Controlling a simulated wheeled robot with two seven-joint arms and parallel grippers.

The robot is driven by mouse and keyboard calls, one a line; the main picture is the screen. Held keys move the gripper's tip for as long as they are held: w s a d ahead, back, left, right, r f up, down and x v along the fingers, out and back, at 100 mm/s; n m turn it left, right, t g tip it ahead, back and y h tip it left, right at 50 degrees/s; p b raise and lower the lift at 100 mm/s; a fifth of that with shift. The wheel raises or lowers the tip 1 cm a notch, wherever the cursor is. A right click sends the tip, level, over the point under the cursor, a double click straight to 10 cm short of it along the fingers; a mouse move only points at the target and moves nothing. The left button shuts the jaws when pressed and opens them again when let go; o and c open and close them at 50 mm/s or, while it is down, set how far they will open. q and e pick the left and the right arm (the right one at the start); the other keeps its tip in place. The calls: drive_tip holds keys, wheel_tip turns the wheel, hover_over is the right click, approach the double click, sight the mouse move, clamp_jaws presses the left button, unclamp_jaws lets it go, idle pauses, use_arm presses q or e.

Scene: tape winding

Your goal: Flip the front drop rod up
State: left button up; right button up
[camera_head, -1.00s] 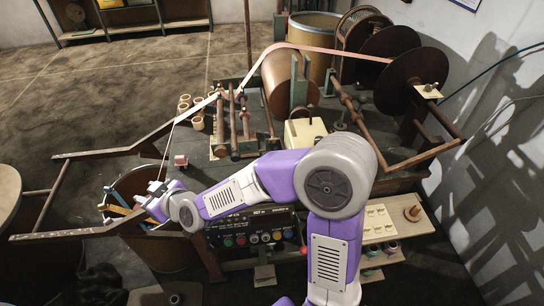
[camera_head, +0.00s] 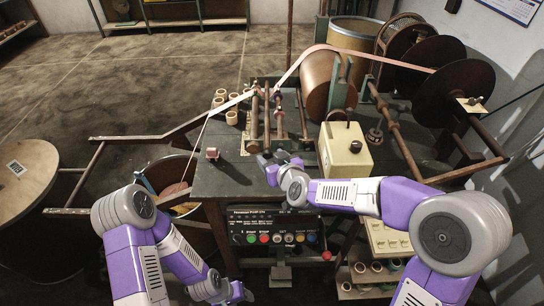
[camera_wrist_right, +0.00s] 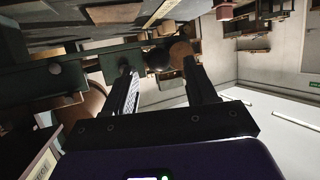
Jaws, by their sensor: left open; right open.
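Several brown rods (camera_head: 267,118) stand side by side in a green frame on the machine table (camera_head: 222,178); I cannot tell which one is the front drop rod. A pale tape (camera_head: 232,104) runs over the rods' upper end. My right gripper (camera_head: 272,160) is open just in front of the rods' near ends, with no clear contact. In the right wrist view, the open fingers (camera_wrist_right: 163,72) have nothing clearly between them; a round brown end (camera_wrist_right: 181,50) and a dark knob show beyond them. My left gripper (camera_head: 243,294) is open and low, in front of the table.
A cream box (camera_head: 344,150) with a black knob stands right of the rods. A control panel (camera_head: 274,233) with coloured buttons hangs on the table front.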

sight(269, 155)
drive_tip(key=shift+x, duration=1.5)
drive_tip(key=shift+d, duration=0.1)
drive_tip(key=shift+c, duration=0.4)
clamp_jaws()
